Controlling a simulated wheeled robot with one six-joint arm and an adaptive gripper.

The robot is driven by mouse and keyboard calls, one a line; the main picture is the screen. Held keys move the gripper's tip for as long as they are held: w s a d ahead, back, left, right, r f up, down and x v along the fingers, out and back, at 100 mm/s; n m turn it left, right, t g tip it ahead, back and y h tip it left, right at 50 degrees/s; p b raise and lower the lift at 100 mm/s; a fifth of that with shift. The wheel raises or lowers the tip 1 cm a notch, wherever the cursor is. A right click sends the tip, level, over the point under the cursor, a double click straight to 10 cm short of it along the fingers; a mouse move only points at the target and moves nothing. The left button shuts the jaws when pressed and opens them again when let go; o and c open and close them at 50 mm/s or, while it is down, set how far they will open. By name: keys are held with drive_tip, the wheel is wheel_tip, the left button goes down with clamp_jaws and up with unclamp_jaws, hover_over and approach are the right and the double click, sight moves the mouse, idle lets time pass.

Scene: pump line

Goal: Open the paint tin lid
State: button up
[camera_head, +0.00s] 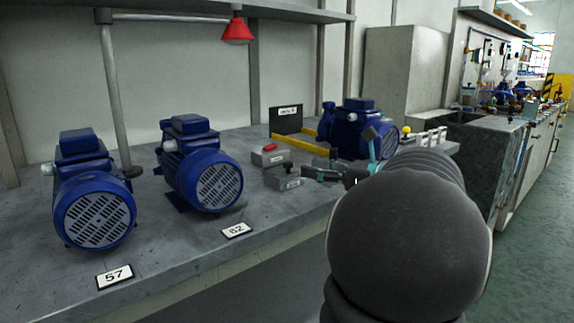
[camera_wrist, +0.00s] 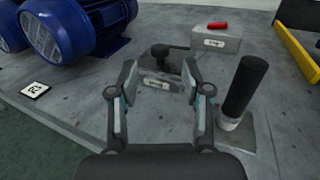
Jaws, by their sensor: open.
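I cannot make out a paint tin or its lid in either view. My gripper (camera_wrist: 159,75) is open and empty, pointing at the bench; it also shows in the head view (camera_head: 341,153), partly hidden by my arm. Between and beyond its fingers in the wrist view is a small grey labelled block (camera_wrist: 157,83) with a black knob or lever (camera_wrist: 162,52) on top. I cannot tell whether the fingers touch it. A black upright handle (camera_wrist: 244,85) stands on a grey base right of the fingers.
A grey box with a red handle (camera_wrist: 215,38) lies farther back. Blue motors (camera_head: 98,205) and (camera_head: 205,170) stand left; a blue pump (camera_head: 352,127) stands behind the gripper. Yellow bars (camera_head: 298,144) lie near it. The front-left bench top (camera_head: 180,245) is mostly clear.

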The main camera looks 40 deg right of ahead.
sight(288, 163)
drive_tip(key=x, duration=0.7)
drive_tip(key=shift+w, duration=0.1)
clamp_jaws()
